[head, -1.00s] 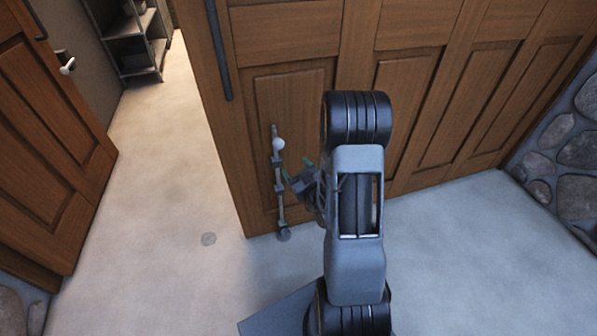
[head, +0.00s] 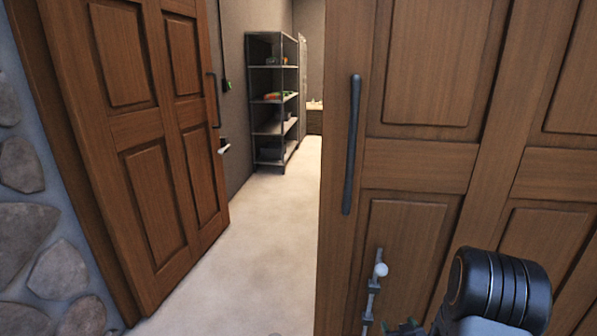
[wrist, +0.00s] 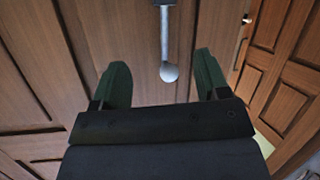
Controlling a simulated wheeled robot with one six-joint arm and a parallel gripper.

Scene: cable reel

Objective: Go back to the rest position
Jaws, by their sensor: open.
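My gripper (wrist: 163,84) is open in the wrist view, with its two green fingers apart and nothing between them. A metal rod with a pale round knob (wrist: 169,73) shows beyond and between the fingertips, against a wooden door; I cannot tell the exact gap. In the head view the same knob (head: 380,270) sits on a vertical bolt low on the right-hand door (head: 415,160). My arm shows at the bottom right, and only a bit of my gripper (head: 405,328) shows at the lower edge.
The left door (head: 150,130) stands swung open, with a lever handle (head: 224,146). Between the doors is an open gap with pale floor (head: 255,240). A metal shelf (head: 273,100) with items stands beyond. A stone wall (head: 40,210) is at the far left.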

